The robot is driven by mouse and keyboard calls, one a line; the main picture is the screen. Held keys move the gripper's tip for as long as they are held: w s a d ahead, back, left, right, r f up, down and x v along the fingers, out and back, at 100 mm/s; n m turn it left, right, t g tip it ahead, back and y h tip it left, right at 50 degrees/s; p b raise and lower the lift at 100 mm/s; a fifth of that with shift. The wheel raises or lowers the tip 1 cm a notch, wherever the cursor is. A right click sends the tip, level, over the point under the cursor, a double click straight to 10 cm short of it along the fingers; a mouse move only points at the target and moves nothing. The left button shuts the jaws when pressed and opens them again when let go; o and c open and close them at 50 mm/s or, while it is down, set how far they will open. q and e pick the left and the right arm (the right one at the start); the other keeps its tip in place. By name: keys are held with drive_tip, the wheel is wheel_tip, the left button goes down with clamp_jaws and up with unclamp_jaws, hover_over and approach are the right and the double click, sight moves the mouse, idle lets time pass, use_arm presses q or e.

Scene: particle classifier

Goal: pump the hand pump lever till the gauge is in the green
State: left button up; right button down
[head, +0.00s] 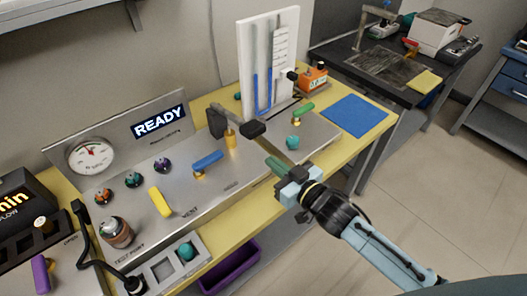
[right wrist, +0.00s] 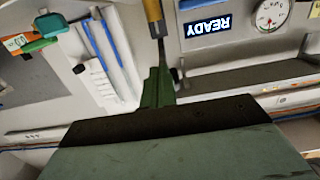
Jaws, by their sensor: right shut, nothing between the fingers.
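The round gauge (head: 91,157) is on the upright panel at the left; it also shows upside down in the right wrist view (right wrist: 271,13). Its needle is too small to read surely against the coloured marks. The hand pump has a brass post (head: 230,138) and a dark lever (head: 252,130) with a block-like end. My right gripper (head: 282,166) is shut and empty, to the right of and below the lever end in the head view. In the right wrist view its fingers (right wrist: 158,86) point toward the brass post (right wrist: 153,12); contact cannot be told. My left gripper is not in view.
The metal console carries a yellow lever (head: 160,202), a blue lever (head: 208,160), several knobs and a READY display (head: 160,121). A white manometer board (head: 267,60) stands behind. A blue mat (head: 354,115) lies at right. A purple bin (head: 230,270) is below.

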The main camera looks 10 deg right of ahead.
drive_tip(key=v, duration=0.4)
drive_tip(key=shift+s+d+f, duration=0.15)
drive_tip(key=shift+s+f, duration=0.1)
drive_tip(key=shift+f, duration=0.05)
idle(1.8)
drive_tip(key=w+a+r+g+h+p, duration=0.1)
drive_tip(key=r+p, duration=0.3)
drive_tip(key=r, duration=0.4)
drive_tip(key=w+a+r+g+p, duration=0.1)
drive_tip(key=w+r+g+p, duration=0.2)
drive_tip(key=r, duration=0.6)
drive_tip(key=shift+r+h+p, duration=0.3)
drive_tip(key=shift+h+p, duration=0.1)
drive_tip(key=shift+p, duration=0.55)
